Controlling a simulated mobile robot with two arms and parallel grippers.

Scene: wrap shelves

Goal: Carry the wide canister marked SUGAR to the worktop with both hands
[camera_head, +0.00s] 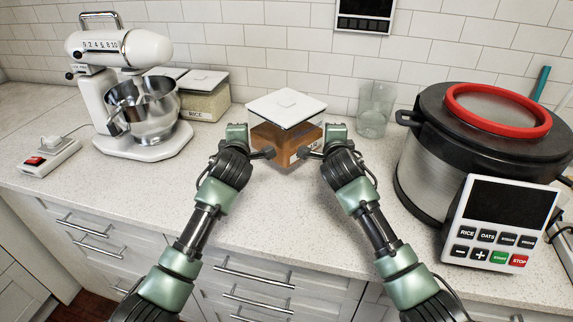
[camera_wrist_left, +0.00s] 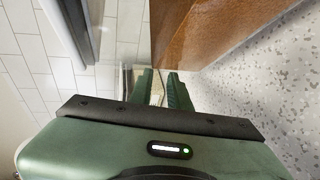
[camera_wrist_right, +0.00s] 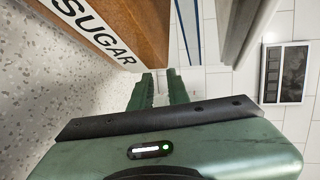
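The SUGAR canister (camera_head: 284,137) has a white lid with a knob and a clear body of brown contents. It stands upright, seemingly on the pale speckled worktop (camera_head: 130,185), between my two hands. Its SUGAR label shows in the right wrist view (camera_wrist_right: 98,35); its brown side shows in the left wrist view (camera_wrist_left: 200,30). My left gripper (camera_head: 237,132) is at its left side and my right gripper (camera_head: 337,131) at its right side. The wrist views show a narrow empty gap between each gripper's fingers. Contact with the canister is unclear.
A RICE canister (camera_head: 204,103) and a white stand mixer (camera_head: 125,50) stand at left. A clear glass (camera_head: 374,112) is close behind my right gripper. A large cooker (camera_head: 425,150) with a red-ringed lid fills the right. The worktop's front left is clear.

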